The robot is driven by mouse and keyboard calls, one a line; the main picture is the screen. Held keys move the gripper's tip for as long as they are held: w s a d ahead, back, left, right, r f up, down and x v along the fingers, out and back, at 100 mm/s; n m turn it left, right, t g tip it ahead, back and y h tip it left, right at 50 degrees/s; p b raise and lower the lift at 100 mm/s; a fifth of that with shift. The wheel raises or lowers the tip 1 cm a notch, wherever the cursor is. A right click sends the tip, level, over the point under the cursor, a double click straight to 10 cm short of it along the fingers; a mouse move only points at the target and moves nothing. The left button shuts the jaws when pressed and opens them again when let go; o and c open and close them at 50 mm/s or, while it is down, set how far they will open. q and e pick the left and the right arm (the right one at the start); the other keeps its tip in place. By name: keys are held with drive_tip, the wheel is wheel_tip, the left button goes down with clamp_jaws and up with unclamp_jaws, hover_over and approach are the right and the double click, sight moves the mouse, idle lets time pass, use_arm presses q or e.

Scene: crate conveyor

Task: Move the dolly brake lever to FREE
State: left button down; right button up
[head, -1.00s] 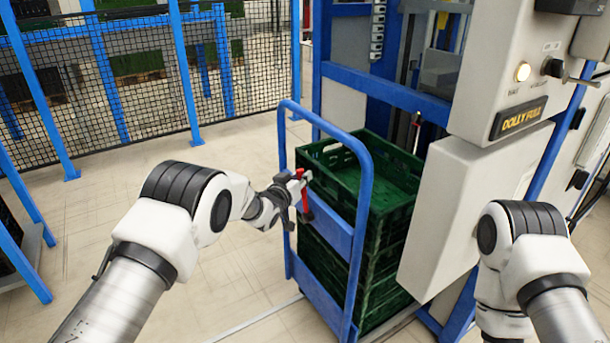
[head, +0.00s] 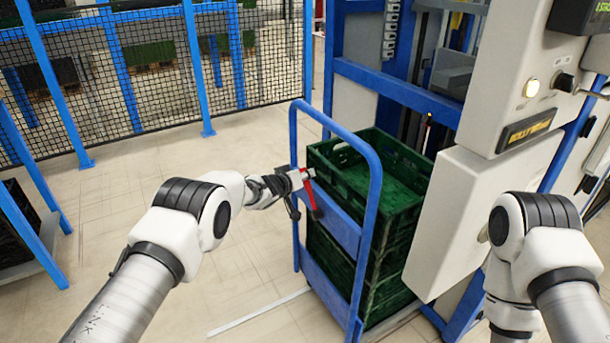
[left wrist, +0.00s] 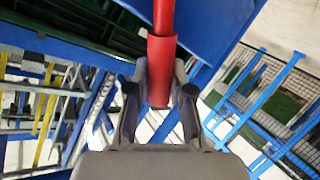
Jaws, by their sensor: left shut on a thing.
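The red brake lever (head: 310,191) is on the near side of the blue dolly (head: 368,215), by its blue cross panel. It leans slightly, top toward the left. My left gripper (head: 299,180) is at the lever's upper part, shut on it. In the left wrist view, the lever's thick red grip (left wrist: 162,60) runs between the two dark fingers of my left gripper (left wrist: 160,88). No FREE marking is readable. My right arm shows at the lower right, but its gripper is out of view.
Stacked green crates (head: 400,207) stand on the dolly. A white machine cabinet (head: 462,225) with a lit button and a dark sign (head: 527,130) is close on the right. A mesh fence (head: 150,75) stands behind. The floor left of the dolly is clear.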

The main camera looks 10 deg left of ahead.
use_arm(q)
drive_tip(key=c, duration=1)
unclamp_jaws()
drive_tip(key=v, duration=1.2)
drive_tip(key=shift+f, duration=0.1)
drive_tip(key=shift+c, duration=0.4)
